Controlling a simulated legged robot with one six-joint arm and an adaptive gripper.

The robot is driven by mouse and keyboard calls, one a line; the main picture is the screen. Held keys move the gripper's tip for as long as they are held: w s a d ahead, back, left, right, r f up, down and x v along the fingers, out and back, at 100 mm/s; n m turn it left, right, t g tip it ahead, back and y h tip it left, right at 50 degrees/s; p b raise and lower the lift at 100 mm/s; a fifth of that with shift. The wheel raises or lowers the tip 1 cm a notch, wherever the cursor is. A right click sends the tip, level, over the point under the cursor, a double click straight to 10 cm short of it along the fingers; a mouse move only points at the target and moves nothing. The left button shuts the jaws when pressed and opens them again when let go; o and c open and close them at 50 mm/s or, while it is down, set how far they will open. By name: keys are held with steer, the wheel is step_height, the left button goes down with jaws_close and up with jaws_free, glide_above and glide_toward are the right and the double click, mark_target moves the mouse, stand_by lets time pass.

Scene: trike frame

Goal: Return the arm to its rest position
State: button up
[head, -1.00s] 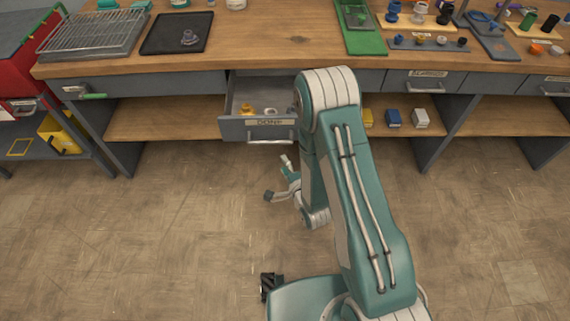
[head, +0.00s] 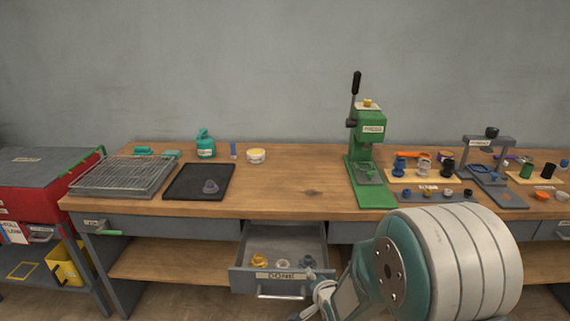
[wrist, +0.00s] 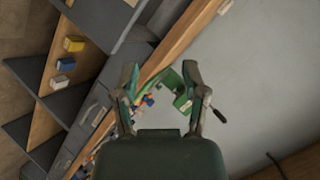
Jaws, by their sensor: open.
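My arm (head: 450,262) fills the lower right of the head view, with its large white and teal joint in front of the bench. In the wrist view my gripper (wrist: 160,82) is open, with nothing between its fingers. The wrist picture is turned on its side, and the fingers point toward the bench top and the grey wall. In the head view only a small part of the arm's far end shows beside the open drawer, and the fingertips are not clear there.
The drawer labelled DONE (head: 282,277) stands open below the bench top (head: 300,180) and holds a yellow part (head: 258,261) and others. A green press (head: 367,160) stands on the bench. A wire rack (head: 122,176) and black tray (head: 185,183) are at left.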

steer(key=s+d+r+n+g+h, duration=0.1)
steer(key=s+d+r+n+g, duration=0.15)
steer(key=s+r, duration=0.55)
steer(key=s+d+r+n+g+h, duration=0.15)
steer(key=s+d+r+n, duration=0.25)
steer(key=s+r, duration=0.4)
steer(key=s+r+n+g, duration=0.2)
steer(key=s+r, duration=0.1)
steer(key=s, duration=0.8)
steer(key=shift+d, duration=0.45)
